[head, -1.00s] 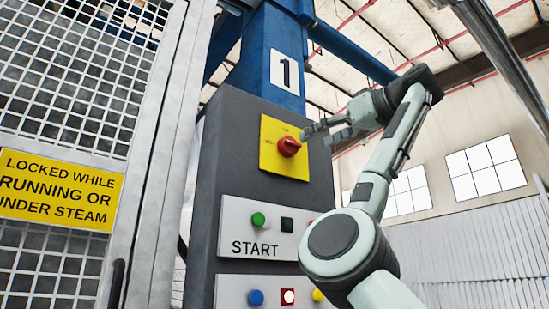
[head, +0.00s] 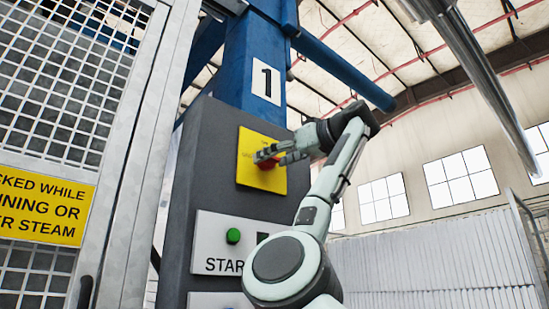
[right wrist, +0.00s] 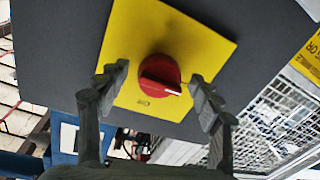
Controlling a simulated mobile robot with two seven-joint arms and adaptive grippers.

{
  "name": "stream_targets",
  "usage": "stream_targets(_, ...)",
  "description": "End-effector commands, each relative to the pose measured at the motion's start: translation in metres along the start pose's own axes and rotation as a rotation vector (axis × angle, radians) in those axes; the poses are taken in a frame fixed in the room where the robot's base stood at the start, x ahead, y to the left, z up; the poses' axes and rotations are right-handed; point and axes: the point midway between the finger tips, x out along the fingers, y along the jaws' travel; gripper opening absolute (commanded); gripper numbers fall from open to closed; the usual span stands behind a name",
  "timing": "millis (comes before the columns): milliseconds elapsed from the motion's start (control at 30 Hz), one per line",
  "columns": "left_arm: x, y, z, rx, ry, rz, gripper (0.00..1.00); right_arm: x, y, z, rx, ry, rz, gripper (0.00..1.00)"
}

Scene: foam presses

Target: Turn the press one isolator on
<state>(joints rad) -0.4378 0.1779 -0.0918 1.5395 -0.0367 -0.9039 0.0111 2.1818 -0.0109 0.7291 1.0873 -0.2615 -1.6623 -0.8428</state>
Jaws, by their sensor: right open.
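The press one isolator is a red rotary knob (right wrist: 160,75) with a white pointer line, on a yellow plate (head: 247,174) on a dark grey cabinet. A blue column above it carries the number 1 (head: 266,82). My right gripper (head: 268,156) is at the knob and partly hides it in the head view. In the right wrist view the right gripper (right wrist: 158,88) is open, with one finger on each side of the knob and visible gaps to it. The lettering on the plate is too small to read. My left gripper is not in view.
Below the isolator is a panel marked START with a green button (head: 233,236), partly behind my right arm. A mesh guard gate (head: 60,85) with a yellow warning sign (head: 42,205) stands at the left. Open space lies right of the cabinet.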

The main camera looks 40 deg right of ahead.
Motion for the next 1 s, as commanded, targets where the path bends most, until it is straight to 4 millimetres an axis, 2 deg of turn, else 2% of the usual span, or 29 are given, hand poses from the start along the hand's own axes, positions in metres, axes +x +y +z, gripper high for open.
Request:
stream_targets(67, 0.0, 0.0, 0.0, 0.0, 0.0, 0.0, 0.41, 0.0, 0.0, 0.0, 0.0, 0.0, 0.0, 0.64)
stream_targets(433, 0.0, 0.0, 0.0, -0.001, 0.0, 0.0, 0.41, 0.0, 0.001, 0.0, 0.0, 0.0, 0.001, 0.18)
stream_targets(767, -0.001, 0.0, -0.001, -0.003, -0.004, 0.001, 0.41, -0.001, 0.001, 0.001, 0.046, 0.004, 0.004, 0.17)
stream_targets(1000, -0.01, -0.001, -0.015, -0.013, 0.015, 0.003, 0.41, 0.0, 0.0, 0.002, 0.192, 0.018, 0.007, 0.17)
